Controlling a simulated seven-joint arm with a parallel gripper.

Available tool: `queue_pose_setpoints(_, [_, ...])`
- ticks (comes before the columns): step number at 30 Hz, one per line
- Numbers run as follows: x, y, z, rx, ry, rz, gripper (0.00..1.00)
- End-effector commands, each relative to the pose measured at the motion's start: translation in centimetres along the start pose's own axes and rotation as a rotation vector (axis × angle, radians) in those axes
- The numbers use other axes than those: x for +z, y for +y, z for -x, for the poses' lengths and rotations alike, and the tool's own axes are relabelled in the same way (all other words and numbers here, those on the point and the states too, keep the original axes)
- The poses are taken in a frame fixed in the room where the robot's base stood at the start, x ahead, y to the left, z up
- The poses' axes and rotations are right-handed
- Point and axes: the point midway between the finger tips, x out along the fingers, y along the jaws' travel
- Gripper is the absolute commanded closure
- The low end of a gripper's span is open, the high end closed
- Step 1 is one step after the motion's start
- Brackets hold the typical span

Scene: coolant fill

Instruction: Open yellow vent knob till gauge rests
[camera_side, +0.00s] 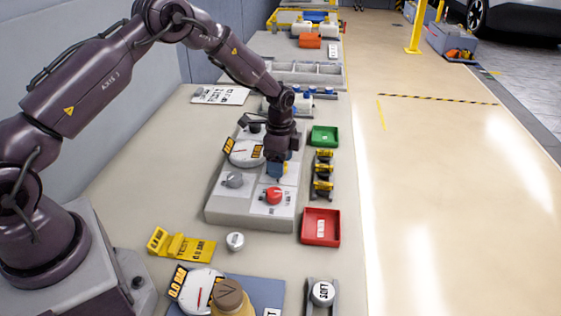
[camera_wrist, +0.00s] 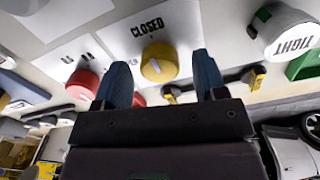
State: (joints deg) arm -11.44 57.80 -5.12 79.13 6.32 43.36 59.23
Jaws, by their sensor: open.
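The yellow vent knob (camera_wrist: 160,62) shows in the wrist view on a pale panel, beside a label reading CLOSED. It has a light stripe across its face. My gripper (camera_wrist: 160,65) is open, with one blue finger on each side of the knob as seen here. A gap shows on both sides, and I cannot tell how far down the tips reach. In the side view my gripper (camera_side: 278,172) is low over the panel and mostly hides the yellow knob. A white gauge (camera_side: 245,153) with a dial and orange displays sits left of my gripper; its reading is too small to tell.
A red knob (camera_side: 273,195) and a grey knob (camera_side: 234,180) stand close to my gripper on the panel. A green tray (camera_side: 324,136), a rack of yellow-and-black parts (camera_side: 322,174) and a red tray (camera_side: 321,227) line the right. Another gauge (camera_side: 198,291) is in front.

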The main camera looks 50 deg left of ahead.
Motion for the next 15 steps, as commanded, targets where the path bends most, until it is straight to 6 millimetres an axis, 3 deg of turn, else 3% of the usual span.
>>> queue_pose_setpoints(10, [-0.02,-0.02,-0.34,-0.001,0.0,0.0,0.37])
queue_pose_setpoints(15, [-0.01,-0.02,-0.33,-0.001,0.0,0.0,0.76])
